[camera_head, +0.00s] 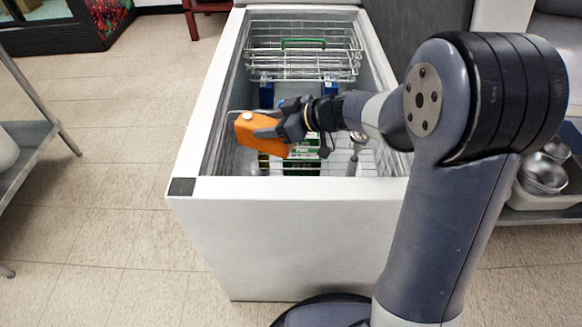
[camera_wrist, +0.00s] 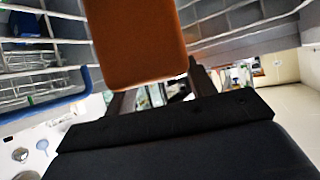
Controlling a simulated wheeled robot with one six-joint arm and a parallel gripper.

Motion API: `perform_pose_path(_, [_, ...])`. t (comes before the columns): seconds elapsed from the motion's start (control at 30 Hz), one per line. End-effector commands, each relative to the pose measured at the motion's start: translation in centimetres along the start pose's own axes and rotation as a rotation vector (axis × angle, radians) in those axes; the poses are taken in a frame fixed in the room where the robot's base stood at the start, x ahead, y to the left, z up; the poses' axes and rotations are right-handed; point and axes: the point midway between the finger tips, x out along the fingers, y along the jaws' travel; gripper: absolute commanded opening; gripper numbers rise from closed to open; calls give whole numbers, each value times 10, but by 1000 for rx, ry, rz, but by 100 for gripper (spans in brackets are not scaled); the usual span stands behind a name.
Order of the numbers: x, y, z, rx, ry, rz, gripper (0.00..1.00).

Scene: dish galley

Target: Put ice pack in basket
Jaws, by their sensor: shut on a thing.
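The ice pack looks like an orange, smooth, rounded box (camera_head: 255,131). My gripper (camera_head: 279,130) is shut on its right end and holds it over the front part of the open white chest freezer (camera_head: 290,210). In the wrist view the ice pack (camera_wrist: 138,45) hangs between my gripper's fingers (camera_wrist: 150,100). A wire basket with a green handle (camera_head: 303,43) sits high at the back of the freezer. More wire basketwork (camera_head: 372,160) lies below my gripper at the front, partly hidden by my arm. I cannot tell the gap between the pack and that wire.
A green and white package (camera_head: 302,157) lies low in the freezer under my gripper. Blue items (camera_head: 266,95) show below the back basket. The freezer's white rim (camera_head: 205,110) stands around the opening. Metal bowls (camera_head: 543,172) sit on a shelf at right.

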Motion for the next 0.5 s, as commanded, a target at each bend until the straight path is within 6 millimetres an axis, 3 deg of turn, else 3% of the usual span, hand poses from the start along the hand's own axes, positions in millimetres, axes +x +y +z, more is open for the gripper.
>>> perform_pose_path(0.1, [12,0,22,2,-1,-1,17])
perform_pose_path(0.37, [24,0,44,0,0,-1,17])
perform_pose_path(0.5, [36,0,65,2,-1,-1,17])
